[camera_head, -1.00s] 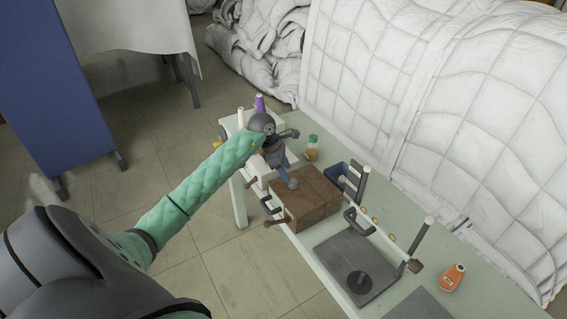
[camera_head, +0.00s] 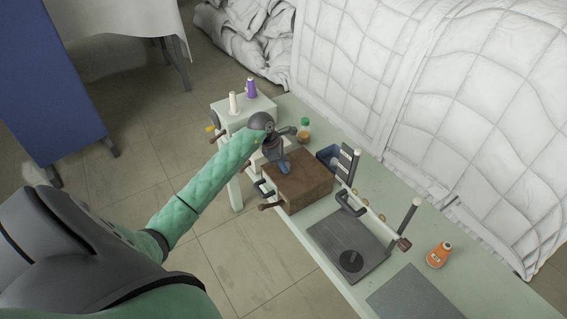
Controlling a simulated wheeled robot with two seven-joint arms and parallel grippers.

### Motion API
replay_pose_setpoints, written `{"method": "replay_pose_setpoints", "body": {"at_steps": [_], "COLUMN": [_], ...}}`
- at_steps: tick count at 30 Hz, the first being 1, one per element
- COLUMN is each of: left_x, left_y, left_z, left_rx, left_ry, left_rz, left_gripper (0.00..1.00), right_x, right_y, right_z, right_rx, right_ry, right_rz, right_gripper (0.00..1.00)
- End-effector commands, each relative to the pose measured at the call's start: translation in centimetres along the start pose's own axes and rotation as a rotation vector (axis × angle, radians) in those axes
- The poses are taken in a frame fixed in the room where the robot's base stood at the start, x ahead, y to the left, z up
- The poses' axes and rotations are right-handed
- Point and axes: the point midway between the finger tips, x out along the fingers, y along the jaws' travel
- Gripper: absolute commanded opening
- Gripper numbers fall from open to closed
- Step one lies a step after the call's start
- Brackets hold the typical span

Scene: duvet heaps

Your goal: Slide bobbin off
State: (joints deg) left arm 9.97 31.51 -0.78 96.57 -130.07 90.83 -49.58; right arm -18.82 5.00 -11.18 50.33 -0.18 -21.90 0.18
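My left arm reaches in from the left, and its gripper (camera_head: 284,168) points down at the left side of a brown wooden block (camera_head: 305,188) on the table. The fingers are small and partly hidden, so I cannot tell whether they are open or hold anything. No bobbin is clearly identifiable. To the right of the block is a dark flat plate (camera_head: 345,257) with a round disc. Beside it, a dark upright rod (camera_head: 408,222) has a pale top, and a slotted dark upright (camera_head: 345,165) stands behind. My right gripper is not in view.
On the green table (camera_head: 385,187) stand a white thread cone (camera_head: 234,103), a purple cone (camera_head: 251,88), a green-capped jar (camera_head: 304,132), a blue bin (camera_head: 327,155) and an orange spool (camera_head: 438,256). A dark mat (camera_head: 412,295) lies in front. A white quilt (camera_head: 430,90) hangs behind.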

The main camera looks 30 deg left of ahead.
Motion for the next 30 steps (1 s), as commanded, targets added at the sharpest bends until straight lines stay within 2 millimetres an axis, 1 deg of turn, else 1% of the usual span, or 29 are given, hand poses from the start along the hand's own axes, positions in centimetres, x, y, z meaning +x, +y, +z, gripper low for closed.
{"method": "replay_pose_setpoints", "body": {"at_steps": [1,3,4,5,11,30], "left_x": [0.0,0.0,0.0,0.0,-0.4,-3.2], "left_y": [0.0,0.0,0.0,0.0,0.0,0.0], "left_z": [0.0,0.0,0.0,0.0,0.1,1.3], "left_rx": [0.0,0.0,0.0,0.0,0.001,0.001], "left_ry": [0.0,0.0,0.0,0.0,0.0,0.0], "left_rz": [0.0,0.0,0.0,0.0,0.001,0.001], "left_gripper": [0.22,0.09,0.08,0.04,0.04,0.04], "right_x": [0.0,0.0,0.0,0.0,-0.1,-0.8], "right_y": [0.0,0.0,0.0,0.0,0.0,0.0], "right_z": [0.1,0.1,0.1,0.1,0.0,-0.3], "right_rx": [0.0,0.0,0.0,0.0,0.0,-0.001], "right_ry": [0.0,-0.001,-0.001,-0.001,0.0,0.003], "right_rz": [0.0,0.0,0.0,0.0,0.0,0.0], "right_gripper": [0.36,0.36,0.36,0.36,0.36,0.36]}}
